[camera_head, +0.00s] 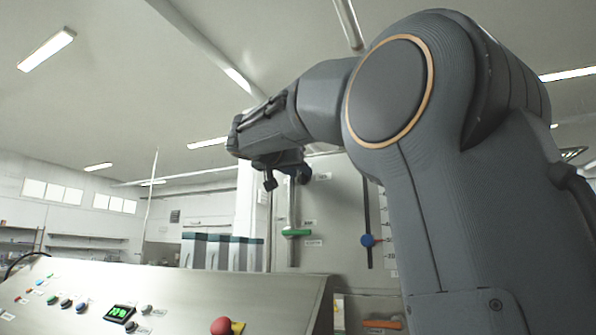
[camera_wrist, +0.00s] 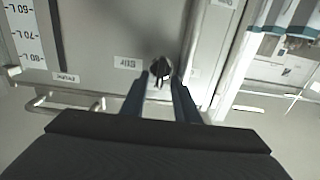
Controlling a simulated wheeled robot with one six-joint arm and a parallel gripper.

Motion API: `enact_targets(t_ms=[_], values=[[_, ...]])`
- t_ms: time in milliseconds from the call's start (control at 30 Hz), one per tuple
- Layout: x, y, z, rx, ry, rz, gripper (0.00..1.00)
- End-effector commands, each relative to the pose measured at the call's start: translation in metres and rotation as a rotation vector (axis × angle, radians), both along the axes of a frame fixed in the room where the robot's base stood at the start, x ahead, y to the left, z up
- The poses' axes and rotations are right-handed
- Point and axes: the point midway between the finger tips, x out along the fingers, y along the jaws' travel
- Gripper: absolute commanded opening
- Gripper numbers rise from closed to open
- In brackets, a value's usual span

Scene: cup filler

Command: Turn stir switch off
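The stir switch is a black knob (camera_wrist: 160,68) on the grey panel in the wrist view. A small label beside it is upside down and seems to read STIR. My gripper (camera_wrist: 160,78) is open, with its two blue-grey fingers apart and the knob between or just beyond their tips. I cannot tell whether they touch it. In the head view my gripper (camera_head: 287,181) hangs in front of the tall grey cabinet (camera_head: 335,215), and the knob cannot be made out there.
A sloped console (camera_head: 180,295) with a red button (camera_head: 221,325) stands in front. A metal bar handle (camera_wrist: 65,105) is left of the fingers in the wrist view.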

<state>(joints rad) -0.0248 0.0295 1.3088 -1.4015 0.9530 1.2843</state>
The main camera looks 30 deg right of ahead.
Motion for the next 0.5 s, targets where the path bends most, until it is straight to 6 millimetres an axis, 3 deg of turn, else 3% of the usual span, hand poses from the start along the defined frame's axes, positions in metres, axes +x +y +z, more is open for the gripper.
enact_targets(t_ms=[33, 167, 500], values=[[-0.0001, 0.0002, 0.0000, 0.000, 0.000, 0.000, 0.21], [-0.0002, 0.0002, 0.0001, 0.000, 0.000, 0.000, 0.00], [0.0001, 0.0005, -0.0002, -0.014, 0.018, 0.000, 0.00]])
